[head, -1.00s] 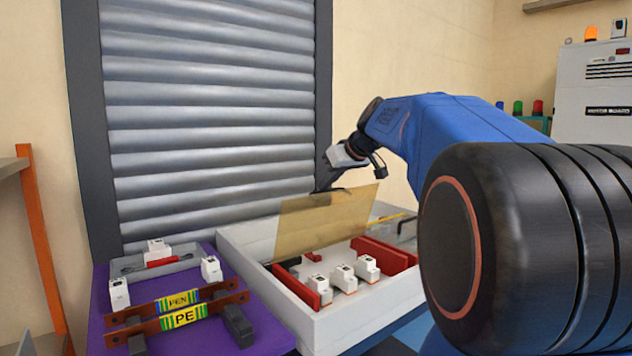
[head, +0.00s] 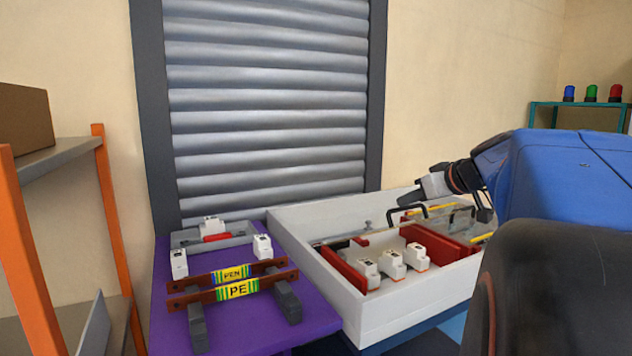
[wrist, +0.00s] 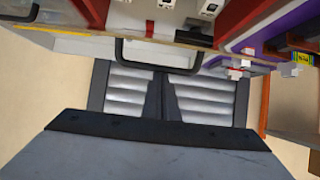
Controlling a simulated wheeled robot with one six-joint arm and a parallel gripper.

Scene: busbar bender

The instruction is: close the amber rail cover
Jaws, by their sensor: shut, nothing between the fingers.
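The amber rail cover, a see-through sheet, does not show clearly now; I cannot tell its angle. A black U-shaped handle (head: 408,214) stands over the back of the white tray (head: 372,308) in the head view. A black handle (wrist: 158,66) also shows in the wrist view, just beyond my gripper (wrist: 160,124); I cannot tell which cover it belongs to. My gripper is shut and empty. In the head view my gripper (head: 424,186) is above the tray's back right, near the handle; its fingertips are hard to make out and contact cannot be told.
The tray holds white modules (head: 392,262) and red bars (head: 344,268). A clear panel is at its right. A grey shutter (head: 265,110) stands behind; an orange-framed shelf (head: 112,200) is at left.

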